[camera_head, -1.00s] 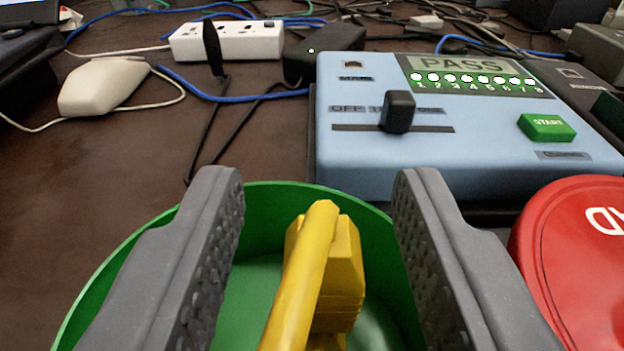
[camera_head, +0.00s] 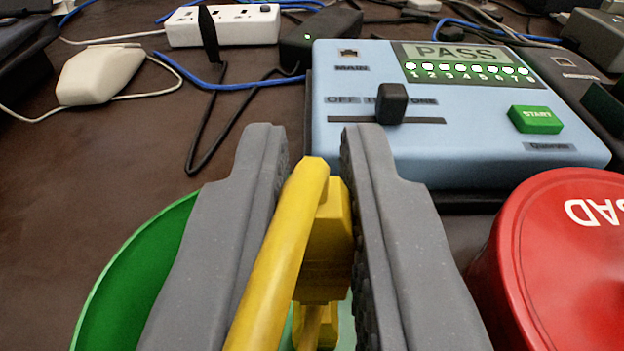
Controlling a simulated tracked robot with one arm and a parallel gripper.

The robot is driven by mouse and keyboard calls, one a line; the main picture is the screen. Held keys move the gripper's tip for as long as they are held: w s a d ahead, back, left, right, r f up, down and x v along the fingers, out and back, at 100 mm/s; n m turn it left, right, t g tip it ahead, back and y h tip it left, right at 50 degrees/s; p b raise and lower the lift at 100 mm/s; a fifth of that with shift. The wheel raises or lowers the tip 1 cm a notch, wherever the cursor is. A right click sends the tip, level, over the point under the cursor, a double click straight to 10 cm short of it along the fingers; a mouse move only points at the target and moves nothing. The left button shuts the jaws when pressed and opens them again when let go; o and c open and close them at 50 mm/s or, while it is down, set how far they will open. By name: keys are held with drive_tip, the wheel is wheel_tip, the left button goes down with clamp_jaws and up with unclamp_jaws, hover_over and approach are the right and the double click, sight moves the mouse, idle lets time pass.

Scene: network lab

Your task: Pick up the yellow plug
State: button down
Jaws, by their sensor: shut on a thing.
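The yellow plug (camera_head: 328,232) with its thick yellow cable is at the bottom centre, between the two grey fingers of my gripper (camera_head: 316,165). The fingers are shut on the plug, one on each side. The plug stands in or just above a round green container (camera_head: 120,290), whose left wall shows behind the left finger. The fingers hide most of the container, and I cannot tell whether the plug still touches its floor.
A red round lid (camera_head: 560,270) is at the right. A white mouse (camera_head: 100,76), a power strip (camera_head: 222,27) and loose cables lie at the back left.

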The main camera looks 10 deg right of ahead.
wheel_tip(320, 180, up, 2)
drive_tip(key=shift+r+p, duration=0.15)
drive_tip(key=shift+p, duration=0.35)
drive_tip(key=s+d+f+p+v, duration=0.1)
drive_tip(key=d+p+v, duration=0.2)
drive_tip(key=v, duration=1.2)
drive_tip(key=shift+s+d+p, duration=0.25)
drive_tip(key=shift+s+p, duration=0.05)
drive_tip(key=shift+p, duration=0.25)
